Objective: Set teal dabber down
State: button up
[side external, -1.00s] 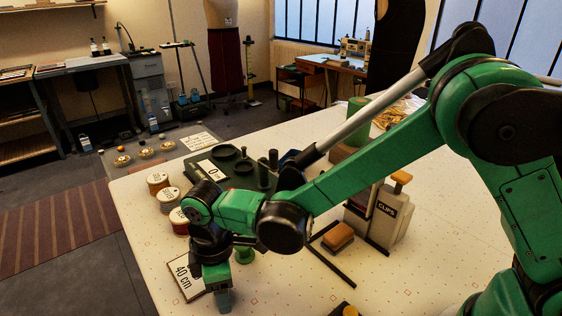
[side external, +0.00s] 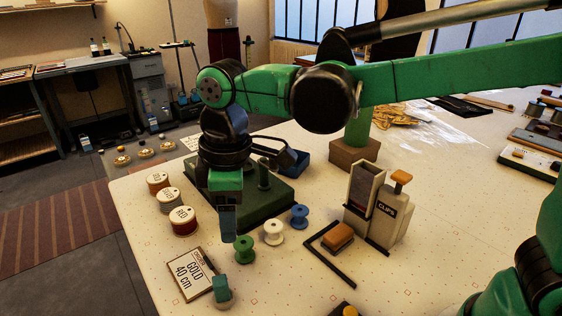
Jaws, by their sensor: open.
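The teal dabber (side external: 221,287) stands at the front left of the table, with a teal block-like top and a pale rounded lower part. It is beside the lower right corner of the "GOLD 40 cm" card (side external: 189,276); I cannot tell whether they touch. My gripper (side external: 228,224) is open and empty, pointing down above and behind the dabber, clear of it. Only one finger shows plainly.
Green (side external: 244,249), white (side external: 274,232) and blue (side external: 299,217) spools stand right of my gripper. Labelled thread reels (side external: 183,220) line the left edge. A dark green stand (side external: 262,203) is behind. A black L-shaped bracket (side external: 335,265), orange-topped block (side external: 339,237) and "CLIPS" dispenser (side external: 385,220) sit right.

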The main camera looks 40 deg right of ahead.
jog(key=s+d+m+t, duration=0.2)
jog(key=d+m+t, duration=0.1)
jog(key=d+m, duration=0.3)
jog(key=s+d+f+m+t, duration=0.1)
jog(key=s+d+m+t, duration=0.2)
jog(key=d, duration=0.8)
jog(key=m, duration=0.2)
jog(key=shift+s+d+m, duration=0.15)
jog(key=shift+s+m, duration=0.1)
jog(key=shift+m, duration=0.15)
